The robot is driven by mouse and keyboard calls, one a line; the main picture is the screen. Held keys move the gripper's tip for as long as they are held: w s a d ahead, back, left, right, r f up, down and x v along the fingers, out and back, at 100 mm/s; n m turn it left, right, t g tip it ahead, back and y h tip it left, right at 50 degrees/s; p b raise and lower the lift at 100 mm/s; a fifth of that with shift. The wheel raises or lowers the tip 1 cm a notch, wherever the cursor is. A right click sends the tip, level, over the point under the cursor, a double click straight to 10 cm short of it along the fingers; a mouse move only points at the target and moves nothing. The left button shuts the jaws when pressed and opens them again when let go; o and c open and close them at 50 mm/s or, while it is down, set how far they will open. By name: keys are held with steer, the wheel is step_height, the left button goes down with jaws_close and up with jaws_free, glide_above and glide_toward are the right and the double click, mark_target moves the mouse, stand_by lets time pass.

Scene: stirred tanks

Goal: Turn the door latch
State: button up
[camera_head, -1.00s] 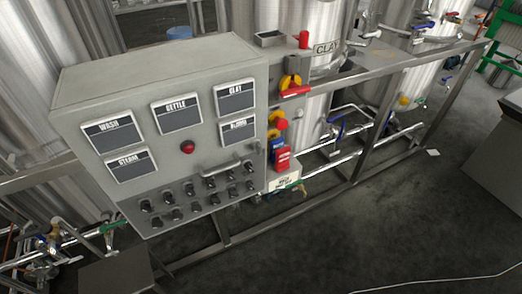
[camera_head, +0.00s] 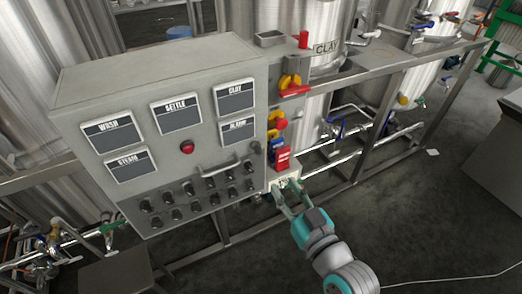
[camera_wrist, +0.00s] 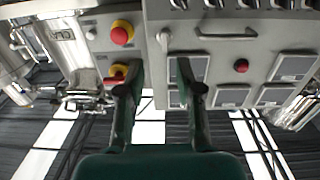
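The grey control cabinet (camera_head: 160,75) stands at the left in the head view. A small dark knob (camera_head: 256,147) at its right edge, beside the bar handle (camera_head: 220,167), looks like the door latch. In the wrist view the latch (camera_wrist: 163,38) shows as a small fitting beside the bar handle (camera_wrist: 225,33). My gripper (camera_head: 289,194) is below and to the right of the latch in the head view, apart from it. In the wrist view my gripper (camera_wrist: 160,75) has its fingers apart with nothing between them; the latch appears above the gap.
Rows of dark switches (camera_head: 180,205) sit below the handle. A red button (camera_head: 187,147) is on the cabinet face. Red-and-yellow switches (camera_head: 280,120) and a red box (camera_head: 283,159) stand close right. A metal frame (camera_head: 400,85) and pipes run beyond; the floor in front is clear.

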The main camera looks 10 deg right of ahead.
mark_target(260, 150)
steer(key=shift+n+y, duration=0.3)
steer(key=x, duration=0.4)
steer(key=r+x, duration=0.1)
steer(key=x, duration=0.7)
steer(key=shift+w+a+r, duration=0.1)
steer(key=shift+a+r, duration=0.1)
steer(key=shift+r, duration=0.15)
steer(key=shift+c, duration=0.2)
jaws_close()
